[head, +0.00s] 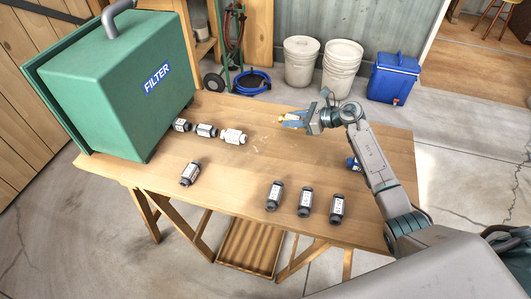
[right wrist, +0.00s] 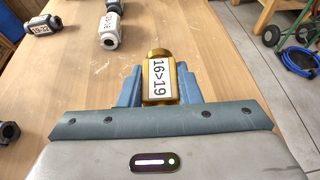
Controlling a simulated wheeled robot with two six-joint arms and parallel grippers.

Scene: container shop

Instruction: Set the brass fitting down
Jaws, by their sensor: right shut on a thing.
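The brass fitting (right wrist: 158,76) is gold-coloured, with a white label reading 16>19. My right gripper (right wrist: 158,92) is shut on it, with blue fingers on both sides. In the head view the right gripper (head: 291,120) is over the far right part of the wooden table (head: 270,168), and only a small yellow bit of the fitting (head: 281,118) shows at its fingertips. I cannot tell whether the fitting touches the tabletop. My left gripper is not in view.
Another grey fitting (head: 188,174) lies nearer, and three (head: 304,202) line the front edge. A blue thing (head: 352,163) is partly behind my arm. The table's middle is clear.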

